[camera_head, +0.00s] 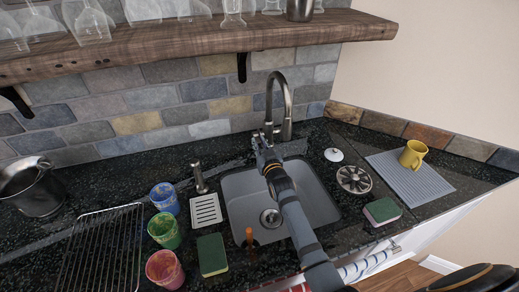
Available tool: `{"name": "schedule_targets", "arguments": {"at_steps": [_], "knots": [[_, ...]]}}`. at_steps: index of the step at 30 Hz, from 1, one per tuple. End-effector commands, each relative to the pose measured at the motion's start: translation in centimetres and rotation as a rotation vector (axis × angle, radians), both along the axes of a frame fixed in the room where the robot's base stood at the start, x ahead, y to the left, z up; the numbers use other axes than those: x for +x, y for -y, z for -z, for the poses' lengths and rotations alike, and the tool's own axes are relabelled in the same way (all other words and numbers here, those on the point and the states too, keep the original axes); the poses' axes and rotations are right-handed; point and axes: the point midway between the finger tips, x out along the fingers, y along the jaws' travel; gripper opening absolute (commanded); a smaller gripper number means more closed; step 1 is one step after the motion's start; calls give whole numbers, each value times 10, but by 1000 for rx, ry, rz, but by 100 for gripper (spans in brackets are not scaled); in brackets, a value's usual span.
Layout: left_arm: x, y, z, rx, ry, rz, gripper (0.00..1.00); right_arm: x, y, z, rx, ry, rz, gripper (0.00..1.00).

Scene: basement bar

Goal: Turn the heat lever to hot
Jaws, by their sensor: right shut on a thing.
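The faucet (287,103) is a tall curved metal tap at the back of the sink, against the stone-tile wall. Its heat lever is low on the left side of the tap and is mostly hidden by my right gripper (262,142). My right gripper reaches over the sink from the lower right and is shut on the lever at the faucet's base. The lever's exact angle cannot be told. My left gripper is not in view.
The sink (240,205) lies under my right arm. Three colored cups (164,232), a green sponge (211,254) and a soap dispenser (199,178) stand left. A yellow mug (413,154) sits on a mat (420,188) at right. A wooden shelf (180,42) with glasses hangs above.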

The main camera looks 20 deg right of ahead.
Motion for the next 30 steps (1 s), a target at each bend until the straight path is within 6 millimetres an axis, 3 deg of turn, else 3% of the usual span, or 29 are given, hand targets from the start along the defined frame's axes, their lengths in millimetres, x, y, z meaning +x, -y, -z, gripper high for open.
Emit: {"name": "schedule_targets", "arguments": {"at_steps": [7, 8, 13, 23, 26, 30], "knots": [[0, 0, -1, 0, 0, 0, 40, 0, 0, -1, 1, 0, 0, 0], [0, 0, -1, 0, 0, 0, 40, 0, 0, -1, 1, 0, 0, 20], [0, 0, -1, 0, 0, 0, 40, 0, 0, -1, 0, -1, 0, 42], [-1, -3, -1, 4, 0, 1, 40, -4, 0, 0, 0, -2, 0, 42], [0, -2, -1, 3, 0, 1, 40, -19, 0, 0, 0, -4, 0, 42], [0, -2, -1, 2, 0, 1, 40, -53, 0, -1, 1, -4, 0, 42]]}}
